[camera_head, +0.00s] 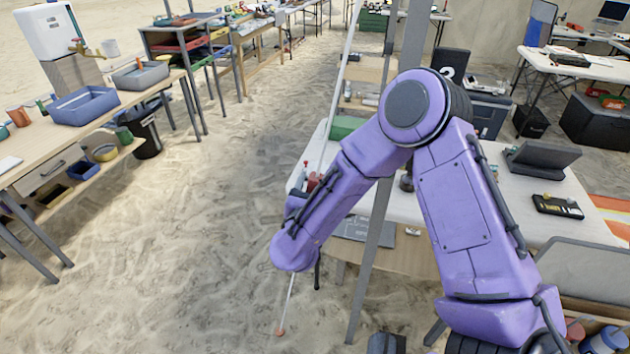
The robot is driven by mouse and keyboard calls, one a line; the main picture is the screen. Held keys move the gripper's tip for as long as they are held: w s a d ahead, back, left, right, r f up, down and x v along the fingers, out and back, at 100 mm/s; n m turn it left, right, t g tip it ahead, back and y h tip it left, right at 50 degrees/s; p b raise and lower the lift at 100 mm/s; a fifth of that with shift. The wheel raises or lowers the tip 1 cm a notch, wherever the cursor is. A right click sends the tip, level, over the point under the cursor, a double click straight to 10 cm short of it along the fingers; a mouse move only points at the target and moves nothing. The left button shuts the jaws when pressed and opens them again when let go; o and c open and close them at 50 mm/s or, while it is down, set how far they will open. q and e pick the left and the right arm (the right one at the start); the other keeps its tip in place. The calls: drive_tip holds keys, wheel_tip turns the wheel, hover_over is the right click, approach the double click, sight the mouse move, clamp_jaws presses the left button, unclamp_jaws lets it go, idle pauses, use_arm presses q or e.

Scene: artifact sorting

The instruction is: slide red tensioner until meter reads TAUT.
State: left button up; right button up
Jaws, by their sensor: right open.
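A pale guy line (333,105) slants down from the top, passes behind my right forearm and ends at an orange peg (280,333) in the sand. A small red piece (313,182) shows beside the line just above my forearm; it may be the tensioner. My right arm bends down over it, and only a dark sliver of my right gripper (318,272) shows by the wrist. It is open; its fingers are mostly hidden. A black box with yellow marks (558,206), possibly the meter, lies on the white table; I cannot read it. My left gripper is out of view.
A grey pole (372,270) stands close to my right forearm, in front of the white table (420,205). A dark tablet-like device (543,158) stands on that table. A wooden bench with a blue bin (96,103) is at left. Open sand lies between.

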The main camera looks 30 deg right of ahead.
clamp_jaws()
drive_tip(key=shift+s+d+r, duration=0.1)
drive_tip(key=shift+r, duration=0.65)
drive_tip(key=shift+s+d+r, duration=0.1)
drive_tip(key=shift+r, duration=0.6)
unclamp_jaws()
drive_tip(key=shift+f, duration=0.1)
